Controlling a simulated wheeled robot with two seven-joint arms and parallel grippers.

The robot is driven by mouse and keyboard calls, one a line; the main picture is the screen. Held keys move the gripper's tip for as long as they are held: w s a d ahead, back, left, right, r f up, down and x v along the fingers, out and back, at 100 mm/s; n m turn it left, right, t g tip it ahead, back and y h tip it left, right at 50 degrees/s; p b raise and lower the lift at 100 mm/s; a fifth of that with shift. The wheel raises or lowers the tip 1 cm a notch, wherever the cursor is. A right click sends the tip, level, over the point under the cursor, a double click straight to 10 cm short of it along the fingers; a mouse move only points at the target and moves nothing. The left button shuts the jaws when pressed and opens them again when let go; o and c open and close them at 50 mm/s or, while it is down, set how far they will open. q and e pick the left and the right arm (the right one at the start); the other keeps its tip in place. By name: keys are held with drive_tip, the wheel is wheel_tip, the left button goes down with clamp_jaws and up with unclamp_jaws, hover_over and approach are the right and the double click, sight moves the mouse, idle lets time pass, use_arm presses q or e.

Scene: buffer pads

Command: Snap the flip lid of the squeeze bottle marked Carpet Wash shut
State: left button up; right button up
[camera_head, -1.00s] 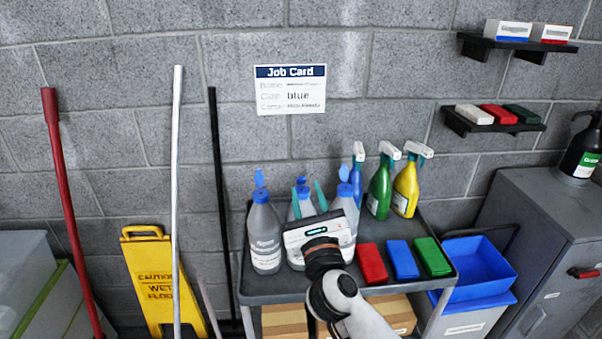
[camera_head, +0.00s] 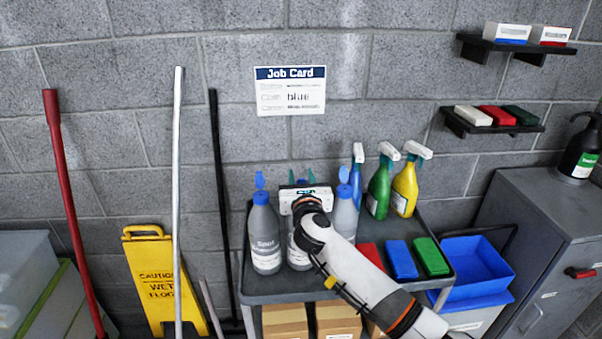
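Three grey squeeze bottles with blue caps stand on the cart: a left bottle (camera_head: 265,238), a middle bottle (camera_head: 298,255) and a right bottle (camera_head: 345,212). The left label seems to begin "Spot"; I cannot read Carpet Wash on any of them. The left and right bottles' flip lids stand up, open. The middle bottle's top is hidden behind my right gripper (camera_head: 302,177). That gripper is above the middle bottle, its teal fingertips pointing away and apart, with nothing seen between them. I cannot tell if it touches the bottle. My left gripper is out of view.
Blue, green and yellow spray bottles (camera_head: 380,190) stand behind on the cart (camera_head: 275,290). Red, blue and green blocks (camera_head: 401,259) lie at its right front. A job card (camera_head: 290,90) on the wall reads "blue". Poles and a yellow wet-floor sign (camera_head: 155,280) are at left.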

drive_tip(key=shift+w, duration=0.75)
clamp_jaws()
drive_tip(key=shift+f, duration=0.1)
drive_tip(key=t+b, duration=0.1)
drive_tip(key=b, duration=0.5)
drive_tip(key=s+f+t+b, duration=0.1)
drive_tip(key=t+b, duration=0.1)
drive_tip(key=b, duration=0.5)
drive_tip(key=t+b, duration=0.2)
drive_tip(key=b, duration=0.4)
drive_tip(key=shift+s+f, duration=0.15)
drive_tip(key=shift+s, duration=0.2)
drive_tip(key=shift+t+b, duration=0.3)
drive_tip(key=shift+r, duration=0.2)
unclamp_jaws()
drive_tip(key=shift+r, duration=0.1)
